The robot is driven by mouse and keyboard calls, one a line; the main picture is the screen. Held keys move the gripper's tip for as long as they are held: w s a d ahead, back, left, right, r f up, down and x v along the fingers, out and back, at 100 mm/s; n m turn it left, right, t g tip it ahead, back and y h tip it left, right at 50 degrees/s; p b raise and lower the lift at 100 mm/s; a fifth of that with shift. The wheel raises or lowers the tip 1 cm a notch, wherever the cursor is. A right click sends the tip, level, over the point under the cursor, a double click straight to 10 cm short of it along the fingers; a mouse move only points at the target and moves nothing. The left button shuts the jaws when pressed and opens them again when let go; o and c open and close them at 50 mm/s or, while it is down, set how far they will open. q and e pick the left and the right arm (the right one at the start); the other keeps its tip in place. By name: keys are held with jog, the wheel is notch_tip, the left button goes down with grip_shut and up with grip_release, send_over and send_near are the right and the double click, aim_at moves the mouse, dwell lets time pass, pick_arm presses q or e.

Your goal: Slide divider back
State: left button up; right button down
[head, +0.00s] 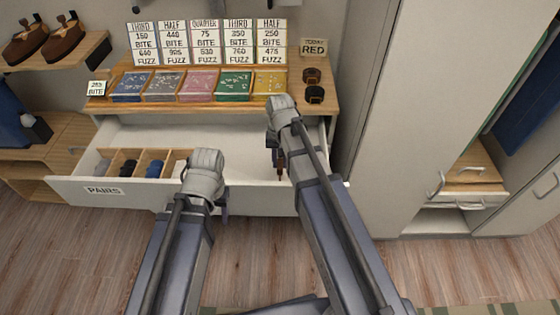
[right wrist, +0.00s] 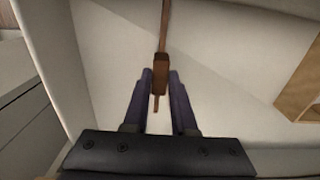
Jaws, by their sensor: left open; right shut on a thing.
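The open white drawer (head: 240,197), labelled PAIRS, is pulled out below the counter. A brown wooden piece, apparently the divider (head: 281,173), is at the drawer's right part; in the right wrist view its block and thin strip (right wrist: 165,35) run away from me over the pale drawer floor. My right gripper (head: 279,160) is shut on its block, with the fingers (right wrist: 160,85) on either side. Its far end is out of view. My left gripper (head: 224,207) is open and empty by the drawer's front wall, left of the right gripper.
Wooden compartments (head: 138,163) with dark and blue bundles fill the drawer's left part. A tall cabinet (head: 390,130) stands close on the right. The drawer's middle looks bare.

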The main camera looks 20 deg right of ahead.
dwell(0.8)
jog(key=s+d, duration=0.3)
jog(key=d, duration=0.8)
jog(key=shift+s+d, duration=0.2)
jog(key=shift+d, duration=0.05)
jog(key=c, duration=0.7)
grip_release()
jog(key=shift+a, duration=0.1)
